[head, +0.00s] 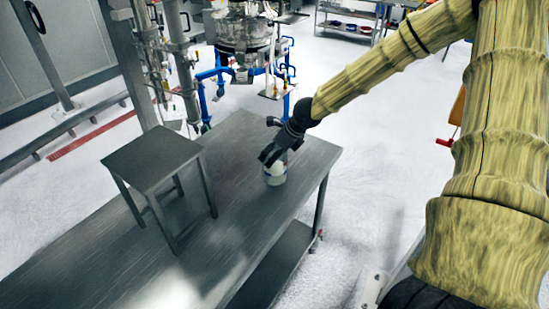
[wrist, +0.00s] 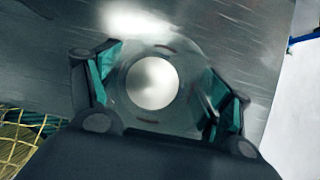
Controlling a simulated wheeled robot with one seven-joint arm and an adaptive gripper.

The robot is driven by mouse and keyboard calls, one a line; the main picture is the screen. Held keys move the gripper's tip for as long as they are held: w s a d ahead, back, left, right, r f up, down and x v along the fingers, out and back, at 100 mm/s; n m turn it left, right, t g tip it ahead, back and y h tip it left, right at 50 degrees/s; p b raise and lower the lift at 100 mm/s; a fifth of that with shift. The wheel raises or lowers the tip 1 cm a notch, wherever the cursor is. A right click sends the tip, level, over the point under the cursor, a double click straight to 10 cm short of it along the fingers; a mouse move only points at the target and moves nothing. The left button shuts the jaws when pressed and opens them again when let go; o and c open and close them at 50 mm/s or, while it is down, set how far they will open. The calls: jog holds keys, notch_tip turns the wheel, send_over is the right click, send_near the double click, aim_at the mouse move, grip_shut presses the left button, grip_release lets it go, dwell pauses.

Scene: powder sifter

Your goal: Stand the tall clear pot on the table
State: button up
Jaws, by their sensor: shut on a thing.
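The tall clear pot (head: 275,174) is at the right end of the grey metal table (head: 235,215) in the head view. It looks upright, with its base at or just above the tabletop; I cannot tell whether it touches. My gripper (head: 272,155) is shut around its upper part from above. In the wrist view the pot (wrist: 152,82) shows from above as a clear round rim with a bright round middle. The teal-padded fingers of my gripper (wrist: 158,88) press on its left and right sides. The gripper hides part of the pot in the head view.
A small grey stool-like stand (head: 153,158) is on the table to the left of the pot. The sifter machine (head: 245,35) with blue legs stands behind the table. A shelf rack (head: 350,25) is further back. The table's near part is clear.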

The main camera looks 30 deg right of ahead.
jog(key=shift+w+d+f+b, duration=0.1)
jog(key=shift+f+b, duration=0.5)
jog(key=shift+f, duration=1.15)
jog(key=shift+f, duration=0.1)
jog(key=o, duration=1.5)
jog(key=shift+o, duration=0.2)
jog(key=shift+r, duration=0.35)
jog(key=p+v, duration=0.2)
jog(key=v, duration=0.9)
jog(key=shift+s+r, duration=0.2)
jog(key=shift+s, duration=0.05)
